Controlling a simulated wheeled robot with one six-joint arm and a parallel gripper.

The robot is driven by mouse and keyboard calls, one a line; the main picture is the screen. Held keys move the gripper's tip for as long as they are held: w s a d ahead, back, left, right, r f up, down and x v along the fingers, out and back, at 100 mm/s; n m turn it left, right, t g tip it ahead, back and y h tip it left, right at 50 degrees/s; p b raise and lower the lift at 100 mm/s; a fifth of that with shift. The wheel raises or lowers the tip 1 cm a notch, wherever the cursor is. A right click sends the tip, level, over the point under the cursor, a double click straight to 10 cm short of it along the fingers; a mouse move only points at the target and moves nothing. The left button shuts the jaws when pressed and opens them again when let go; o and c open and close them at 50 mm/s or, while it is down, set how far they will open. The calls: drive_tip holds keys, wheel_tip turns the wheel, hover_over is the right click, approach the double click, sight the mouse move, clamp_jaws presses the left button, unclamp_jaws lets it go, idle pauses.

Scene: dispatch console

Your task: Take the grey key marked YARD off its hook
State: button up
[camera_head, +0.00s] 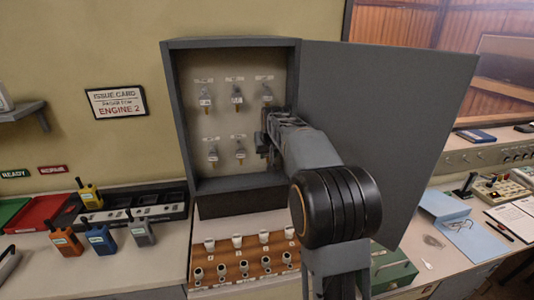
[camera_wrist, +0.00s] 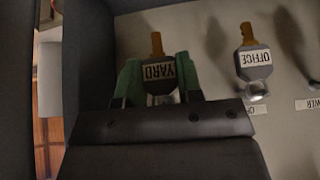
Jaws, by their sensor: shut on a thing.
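The grey YARD key (camera_wrist: 158,72) shows upside down in the wrist view, with a dark grey tag, a white label and a brass-coloured end. My gripper (camera_wrist: 159,84) is shut on its tag, one green finger on each side. In the head view my gripper (camera_head: 264,143) is inside the open key cabinet (camera_head: 181,120), at the right end of the lower row, and hides the key there. The YARD key's hook is hidden, so I cannot tell whether the key still hangs on it. The OFFICE key (camera_wrist: 254,60) hangs beside it in the wrist view.
Several other keys, such as one at the upper left (camera_head: 206,97), hang in the cabinet. The cabinet's open door (camera_head: 400,130) stands close to the right of my arm. Below are a wooden rack of pegs (camera_head: 246,262) and, to the left, several radios (camera_head: 101,239).

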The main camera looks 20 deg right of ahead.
drive_tip(key=shift+s+a+b, duration=0.1)
drive_tip(key=shift+s+b, duration=0.3)
drive_tip(key=shift+s, duration=0.3)
drive_tip(key=shift+s, duration=0.1)
drive_tip(key=shift+s, duration=0.1)
drive_tip(key=shift+s+a+r+b, duration=0.2)
drive_tip(key=shift+s+r+b, duration=0.15)
drive_tip(key=shift+s, duration=0.45)
drive_tip(key=shift+s+a+r+b, duration=0.15)
drive_tip(key=shift+s+r+b, duration=0.15)
drive_tip(key=shift+s, duration=0.5)
drive_tip(key=shift+s+a+r+b, duration=0.25)
drive_tip(key=shift+s+r, duration=0.1)
drive_tip(key=shift+s, duration=0.45)
